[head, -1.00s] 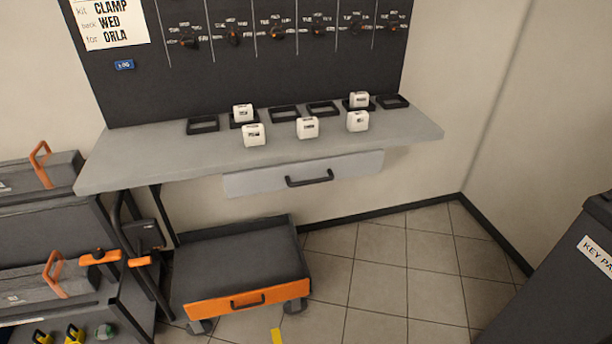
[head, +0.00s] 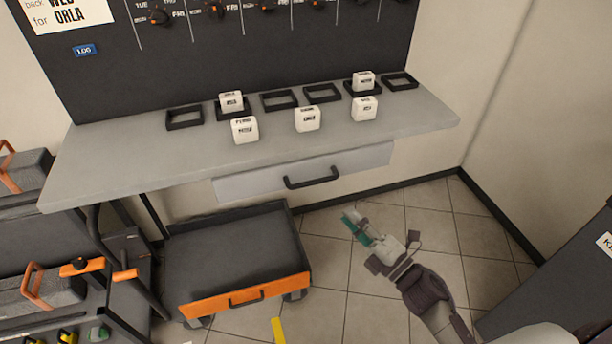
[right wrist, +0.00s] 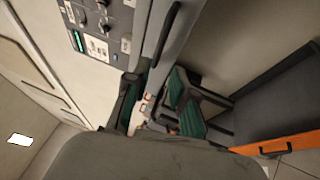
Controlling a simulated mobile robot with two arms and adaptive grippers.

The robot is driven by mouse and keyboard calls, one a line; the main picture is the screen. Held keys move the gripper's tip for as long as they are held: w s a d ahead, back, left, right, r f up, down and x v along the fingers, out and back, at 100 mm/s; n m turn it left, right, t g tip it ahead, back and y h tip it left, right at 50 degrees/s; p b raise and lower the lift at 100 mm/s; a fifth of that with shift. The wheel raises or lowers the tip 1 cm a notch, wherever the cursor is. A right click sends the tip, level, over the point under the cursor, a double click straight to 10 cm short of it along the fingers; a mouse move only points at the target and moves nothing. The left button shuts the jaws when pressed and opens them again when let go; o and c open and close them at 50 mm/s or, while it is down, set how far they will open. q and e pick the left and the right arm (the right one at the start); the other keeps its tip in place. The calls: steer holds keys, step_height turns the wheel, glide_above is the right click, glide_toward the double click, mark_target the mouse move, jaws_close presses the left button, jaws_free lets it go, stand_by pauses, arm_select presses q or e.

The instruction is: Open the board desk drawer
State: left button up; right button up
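The board desk (head: 160,158) has a pale drawer (head: 250,184) below its top, and its front looks closed. A dark bar handle (head: 311,178) sits on the drawer front. My right gripper (head: 352,222) is below and right of the handle, apart from it, over the tiled floor. In the right wrist view its two green-padded fingers (right wrist: 158,100) stand apart with a gap between them, and nothing is visibly held. The handle (right wrist: 168,35) shows beyond the fingers in that view. My left gripper is not in view.
Several white blocks (head: 307,119) and black frames (head: 184,118) are on the desktop. An orange-fronted low cart (head: 245,295) stands below left of the drawer. A dark cabinet (head: 570,260) is at the right.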

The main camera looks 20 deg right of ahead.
steer(key=p, duration=0.1)
glide_toward(315, 180)
steer(key=w, duration=0.2)
steer(key=x, duration=0.4)
steer(key=p+x, duration=0.1)
steer(key=x, duration=0.3)
steer(key=shift+s+a+f, duration=0.1)
steer(key=shift+a+f, duration=0.1)
steer(key=shift+a, duration=0.2)
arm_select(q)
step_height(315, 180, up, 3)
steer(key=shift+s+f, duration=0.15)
arm_select(e)
jaws_close()
